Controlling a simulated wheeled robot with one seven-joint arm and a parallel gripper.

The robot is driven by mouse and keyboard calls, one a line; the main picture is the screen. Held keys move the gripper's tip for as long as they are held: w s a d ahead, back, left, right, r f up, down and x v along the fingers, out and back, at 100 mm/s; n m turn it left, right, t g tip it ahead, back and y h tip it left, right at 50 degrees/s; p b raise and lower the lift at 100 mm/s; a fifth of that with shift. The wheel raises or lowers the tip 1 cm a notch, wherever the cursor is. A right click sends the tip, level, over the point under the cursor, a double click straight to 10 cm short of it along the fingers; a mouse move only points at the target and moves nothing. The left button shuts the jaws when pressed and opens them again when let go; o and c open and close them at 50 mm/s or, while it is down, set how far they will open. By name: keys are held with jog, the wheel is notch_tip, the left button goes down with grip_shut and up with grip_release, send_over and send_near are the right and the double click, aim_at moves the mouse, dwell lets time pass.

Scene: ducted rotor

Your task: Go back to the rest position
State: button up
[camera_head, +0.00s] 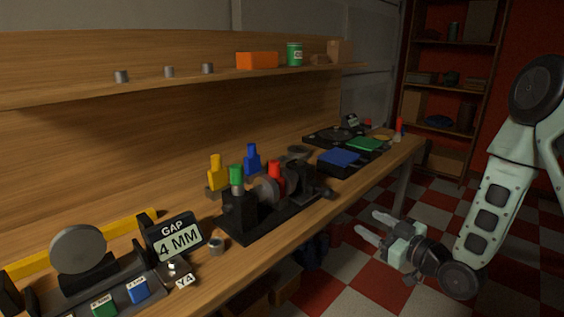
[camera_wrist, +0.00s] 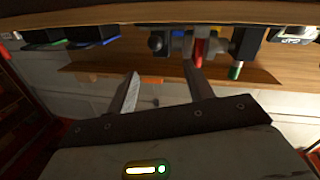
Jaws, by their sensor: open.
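My gripper (camera_head: 368,229) is at the right in the head view, in the air in front of the workbench (camera_head: 262,248) and below the level of its top. Its two fingers stand apart with nothing between them. In the wrist view my gripper (camera_wrist: 160,85) also shows two separate fingers and an empty gap. The bench edge and the things on it show beyond the fingertips, apart from them. My arm rises from the gripper to the right.
A black fixture (camera_head: 277,209) with coloured handles stands on the bench, near a "GAP 4 MM" sign (camera_head: 175,239). Blue (camera_head: 339,158) and green (camera_head: 364,144) pads lie farther along. A shelf rack (camera_head: 448,90) stands behind.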

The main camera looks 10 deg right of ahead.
jog(key=s+a+r+n+g+h+p, duration=0.1)
jog(key=s+a+r+g+h+p, duration=0.1)
jog(key=s+a+r+g, duration=0.3)
jog(key=s+a+r+g+h+p, duration=0.1)
jog(key=a+g+p, duration=0.15)
jog(key=a, duration=0.45)
jog(key=s+a+r+g+h+p, duration=0.1)
jog(key=s+r+g, duration=0.1)
jog(key=s, duration=0.6)
jog(key=s+a+r+m+g+h+p, duration=0.1)
jog(key=s+r+g+h, duration=0.1)
jog(key=s, duration=0.6)
jog(key=s+a+r+g+h+p, duration=0.1)
jog(key=s+r+g, duration=0.3)
jog(key=s, duration=0.4)
jog(key=shift+s+a+r+h, duration=0.2)
jog(key=shift+s+r+h, duration=0.1)
jog(key=shift+r, duration=0.6)
